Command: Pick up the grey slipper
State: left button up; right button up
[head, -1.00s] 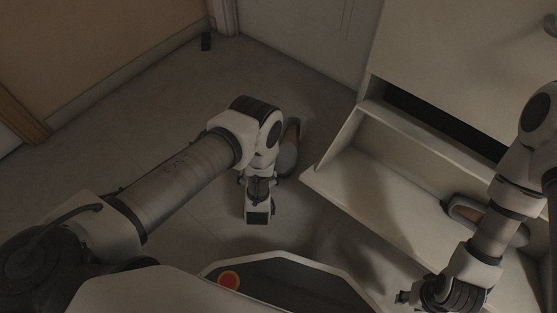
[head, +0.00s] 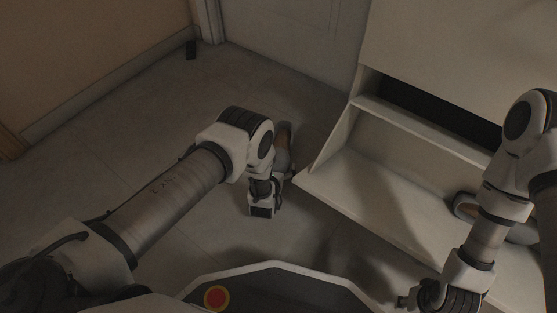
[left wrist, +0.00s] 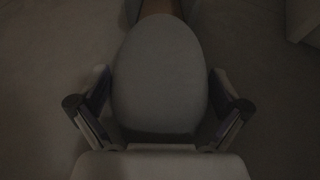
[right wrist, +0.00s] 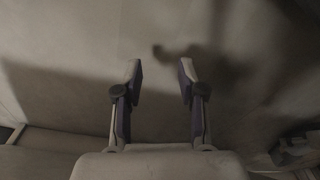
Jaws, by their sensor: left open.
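A grey slipper (head: 284,160) with a brown inside lies on the floor beside the shelf unit, partly hidden behind my left wrist in the head view. In the left wrist view, its rounded grey toe (left wrist: 160,85) fills the space between the two fingers. My left gripper (left wrist: 160,78) is open, with one finger on each side of the toe and nothing clamped. It also shows in the head view (head: 263,200). My right gripper (right wrist: 160,68) is open and empty, away from the slipper at the lower right of the head view (head: 404,300).
A white shelf unit (head: 345,200) stands to the right of the slipper, its lower board's corner close by. Another slipper (head: 465,207) lies on that board, partly behind my right arm. Floor to the left is clear.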

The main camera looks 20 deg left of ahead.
pick_arm(q)
jog(key=c, duration=1)
jog(key=shift+c, duration=0.2)
jog(key=shift+r, duration=0.15)
